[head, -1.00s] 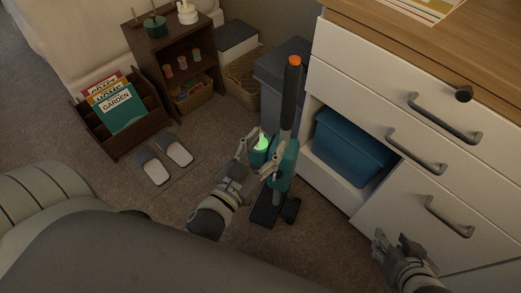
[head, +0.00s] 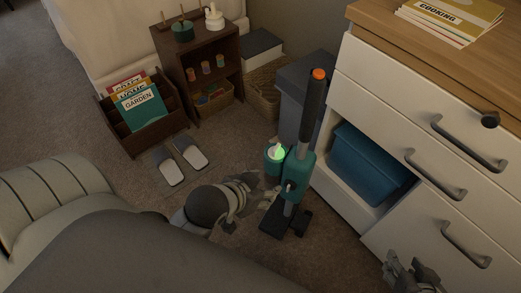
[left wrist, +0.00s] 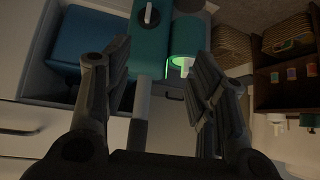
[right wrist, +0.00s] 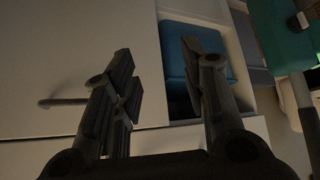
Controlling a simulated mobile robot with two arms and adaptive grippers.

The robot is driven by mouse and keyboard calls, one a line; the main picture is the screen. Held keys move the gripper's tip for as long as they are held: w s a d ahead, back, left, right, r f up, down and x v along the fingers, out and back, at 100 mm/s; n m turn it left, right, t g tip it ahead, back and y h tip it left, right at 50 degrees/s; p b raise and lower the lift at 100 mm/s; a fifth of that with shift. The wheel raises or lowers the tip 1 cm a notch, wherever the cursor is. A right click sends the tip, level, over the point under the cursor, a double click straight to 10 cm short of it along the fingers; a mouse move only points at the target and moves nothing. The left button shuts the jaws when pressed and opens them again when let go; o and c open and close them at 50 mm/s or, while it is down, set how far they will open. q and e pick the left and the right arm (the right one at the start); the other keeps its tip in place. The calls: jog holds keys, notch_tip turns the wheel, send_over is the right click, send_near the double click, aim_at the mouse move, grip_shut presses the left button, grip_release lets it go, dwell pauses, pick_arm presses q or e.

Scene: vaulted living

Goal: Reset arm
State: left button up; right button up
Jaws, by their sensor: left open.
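My left gripper (head: 262,188) is low over the carpet, just left of a teal upright vacuum (head: 298,168) with a black handle and orange tip. The left wrist view shows its fingers (left wrist: 165,85) spread apart with nothing between them, facing the teal body (left wrist: 151,40) and its canister (left wrist: 186,45). A green light glows on the canister (head: 274,158). My right gripper (head: 412,272) is at the lower right, in front of the white drawer unit. In the right wrist view its fingers (right wrist: 160,85) are apart and empty.
The white drawer unit (head: 400,95) with dark handles holds a blue bin (head: 368,165) in its open cubby. A magazine rack (head: 140,120), slippers (head: 180,160) and a brown shelf (head: 205,60) stand to the left.

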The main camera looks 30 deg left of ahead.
pick_arm(q)
jog(key=shift+s+d+f+g, duration=0.15)
jog(key=shift+s+d+g, duration=0.15)
jog(key=shift+s, duration=0.2)
